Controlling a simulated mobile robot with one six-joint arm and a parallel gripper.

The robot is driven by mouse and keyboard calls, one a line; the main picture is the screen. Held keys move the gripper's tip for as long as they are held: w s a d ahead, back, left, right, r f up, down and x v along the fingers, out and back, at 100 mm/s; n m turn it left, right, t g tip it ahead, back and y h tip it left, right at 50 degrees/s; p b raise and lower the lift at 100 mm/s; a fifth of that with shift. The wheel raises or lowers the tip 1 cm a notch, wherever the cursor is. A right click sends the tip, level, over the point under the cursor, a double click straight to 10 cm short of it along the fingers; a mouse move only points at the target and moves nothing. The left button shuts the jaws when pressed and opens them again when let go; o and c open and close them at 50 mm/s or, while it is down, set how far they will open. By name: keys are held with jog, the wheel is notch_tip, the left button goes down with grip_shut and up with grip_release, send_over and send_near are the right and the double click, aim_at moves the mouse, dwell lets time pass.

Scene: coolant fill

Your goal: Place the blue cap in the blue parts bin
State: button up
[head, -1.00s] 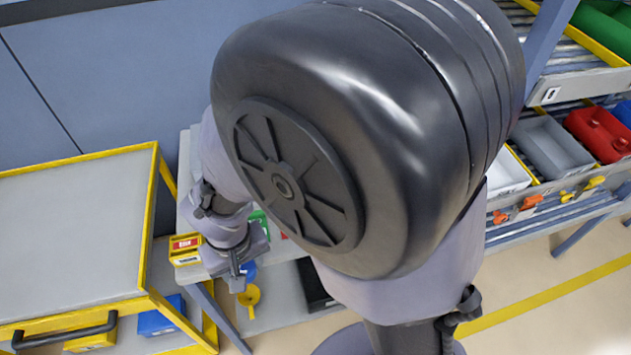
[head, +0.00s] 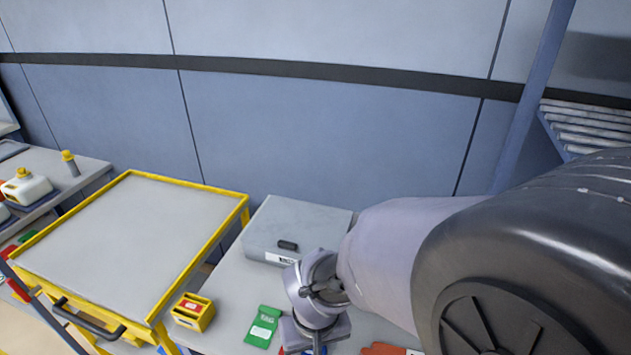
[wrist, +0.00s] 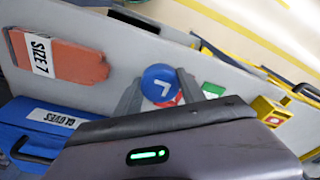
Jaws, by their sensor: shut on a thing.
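The blue cap (wrist: 160,82) is round with a white mark on its top. In the wrist view it sits between the two grey fingers of my gripper (wrist: 172,88), which is shut on it. In the head view my gripper (head: 315,332) is over the grey table, and its fingertips and the cap are hidden or out of frame. I cannot make out a blue parts bin in the current frames.
A yellow-framed cart (head: 130,230) with a bare top stands left. A blue gloves box (wrist: 35,122) shows in the wrist view.

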jog(key=w+d, duration=0.3)
jog(key=shift+w+f, duration=0.15)
jog(key=shift+f, duration=0.05)
jog(key=shift+f+b, duration=1.3)
jog(key=shift+f, duration=0.65)
jog(key=o, duration=1.5)
jog(key=shift+c, duration=0.2)
